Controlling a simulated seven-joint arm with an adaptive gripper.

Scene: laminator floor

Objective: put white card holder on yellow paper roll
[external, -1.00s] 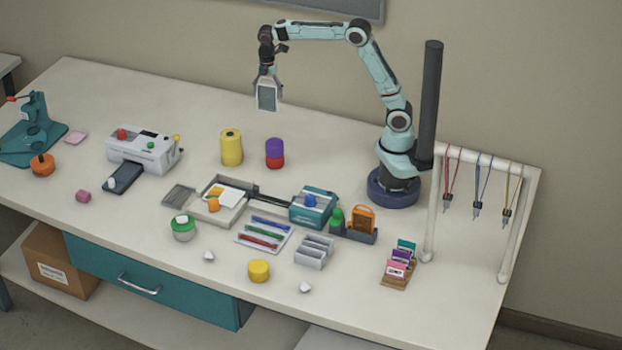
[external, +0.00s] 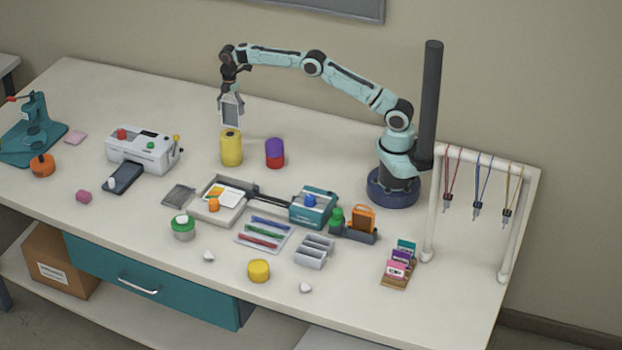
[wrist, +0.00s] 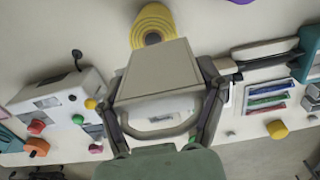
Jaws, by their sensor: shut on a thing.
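The white card holder (external: 231,110) is a flat upright frame with a grey face, held in my gripper (external: 231,97). In the wrist view the holder (wrist: 160,72) sits between both fingers of my gripper (wrist: 163,100), which are shut on it at its sides. The yellow paper roll (external: 231,148) stands upright on the table, just below the holder in the external view. In the wrist view the roll (wrist: 152,20) shows past the holder's far edge, with its dark core hole partly visible. Whether the holder touches the roll I cannot tell.
A purple and red stack (external: 274,153) stands right of the roll. A white laminator (external: 143,150) is to the left, and a grey tray (external: 235,212) with cards is in front. The table behind the roll is clear.

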